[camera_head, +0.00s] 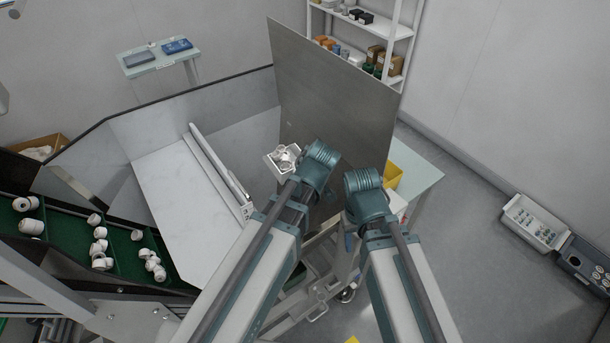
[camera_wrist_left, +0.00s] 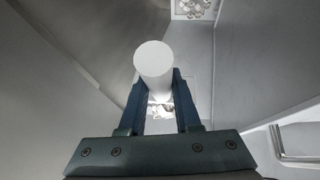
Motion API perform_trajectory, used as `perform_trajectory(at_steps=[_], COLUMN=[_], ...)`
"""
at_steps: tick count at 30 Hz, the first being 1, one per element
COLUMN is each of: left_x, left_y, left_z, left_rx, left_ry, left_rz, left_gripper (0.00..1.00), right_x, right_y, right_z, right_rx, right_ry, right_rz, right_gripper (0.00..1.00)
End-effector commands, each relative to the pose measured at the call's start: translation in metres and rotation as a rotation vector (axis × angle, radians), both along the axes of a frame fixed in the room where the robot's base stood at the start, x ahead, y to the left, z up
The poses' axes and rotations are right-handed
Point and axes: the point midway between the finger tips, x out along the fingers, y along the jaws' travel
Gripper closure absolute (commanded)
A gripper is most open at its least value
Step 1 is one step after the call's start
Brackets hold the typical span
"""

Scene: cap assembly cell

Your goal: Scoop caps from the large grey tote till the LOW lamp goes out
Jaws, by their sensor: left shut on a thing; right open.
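My left gripper (camera_wrist_left: 158,105) is shut on the white round handle of a scoop (camera_wrist_left: 153,62), whose end faces the wrist camera. In the head view the scoop's pale pan (camera_head: 270,160) sticks out to the left of my left wrist, with several white caps (camera_head: 287,155) in it. In the head view my left fingers are hidden behind the wrist. My right gripper (camera_head: 349,240) is open, low beside its wrist, and mostly hidden. I cannot make out the large grey tote or the LOW lamp.
A tall grey metal panel (camera_head: 325,85) stands just behind my wrists. A pale sloping panel (camera_head: 180,200) fills the walled area to the left. Several white caps lie on a green conveyor (camera_head: 70,235). A pale table (camera_head: 420,170) stands right.

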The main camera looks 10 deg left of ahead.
Motion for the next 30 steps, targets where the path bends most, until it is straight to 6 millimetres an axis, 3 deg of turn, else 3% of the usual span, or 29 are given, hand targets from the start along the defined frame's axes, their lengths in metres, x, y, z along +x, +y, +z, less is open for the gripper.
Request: perform_trajectory(at_steps=[4,6,30], left_x=[0.002,0.006,0.037], left_y=[0.002,0.004,0.030], left_z=[-0.017,-0.002,0.059], left_rx=[-0.027,-0.050,-0.395], left_ry=[0.029,0.054,0.432], left_rz=[0.002,0.003,0.003], left_gripper=[1.00,1.00,1.00], right_x=[0.000,0.000,0.000], right_y=[0.000,0.000,0.000], right_z=[-0.013,0.005,0.089], right_rx=[0.000,0.000,0.002], right_ry=[0.000,0.000,0.000], right_rz=[-0.001,0.000,-0.008], right_gripper=[0.50,0.50,0.50])
